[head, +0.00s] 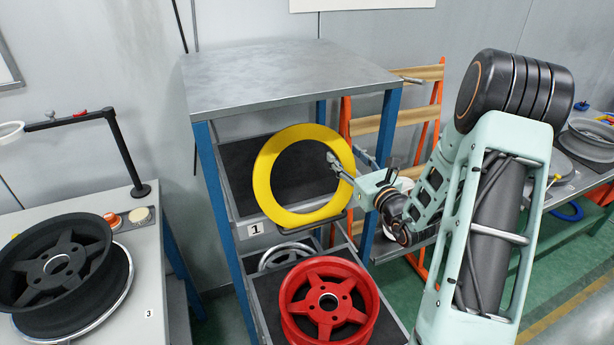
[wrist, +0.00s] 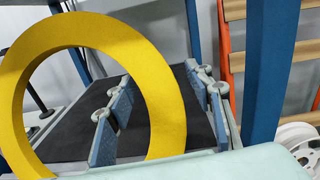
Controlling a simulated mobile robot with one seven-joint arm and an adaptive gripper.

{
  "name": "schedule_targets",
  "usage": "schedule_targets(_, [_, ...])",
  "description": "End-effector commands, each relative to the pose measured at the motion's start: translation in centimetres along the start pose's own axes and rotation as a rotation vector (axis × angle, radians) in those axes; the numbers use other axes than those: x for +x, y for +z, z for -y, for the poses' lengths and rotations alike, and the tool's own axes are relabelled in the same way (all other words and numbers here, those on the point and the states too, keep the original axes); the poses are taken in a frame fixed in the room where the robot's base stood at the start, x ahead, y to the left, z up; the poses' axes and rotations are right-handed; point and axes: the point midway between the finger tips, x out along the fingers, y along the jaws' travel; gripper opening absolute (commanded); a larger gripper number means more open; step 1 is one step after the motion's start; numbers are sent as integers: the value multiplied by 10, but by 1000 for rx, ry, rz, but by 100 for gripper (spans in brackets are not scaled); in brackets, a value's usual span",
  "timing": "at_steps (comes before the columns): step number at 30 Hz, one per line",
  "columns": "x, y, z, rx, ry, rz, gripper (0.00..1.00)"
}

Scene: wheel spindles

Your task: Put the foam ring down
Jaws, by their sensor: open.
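The foam ring (head: 264,178) is a wide yellow ring, standing upright and slightly tilted at the front of the shelf marked 1 (head: 232,160). Its lower edge overlaps the shelf's front lip; I cannot tell how its weight is borne. My gripper (head: 334,163) is at the ring's right side in the head view. In the wrist view the ring (wrist: 170,112) fills the left half, and my open gripper (wrist: 158,78) has one finger over the hole and the other outside the rim, with the band between them. Contact is not clear.
A red wheel (head: 326,306) lies on the lower shelf. The rack's grey top (head: 290,75) and blue posts (head: 213,178) surround the shelf. A dark wheel (head: 60,265) sits on the left bench. An orange-framed rack (head: 428,130) stands behind.

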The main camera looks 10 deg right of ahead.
Motion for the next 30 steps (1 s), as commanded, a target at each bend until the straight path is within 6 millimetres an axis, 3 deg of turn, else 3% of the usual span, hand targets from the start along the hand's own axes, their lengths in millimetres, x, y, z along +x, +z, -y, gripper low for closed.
schedule_targets(3, [0,0,0,0,0,0,45])
schedule_targets(14, [0,0,0,0,0,0,7])
schedule_targets(30, [0,10,4,-1,1,2,4])
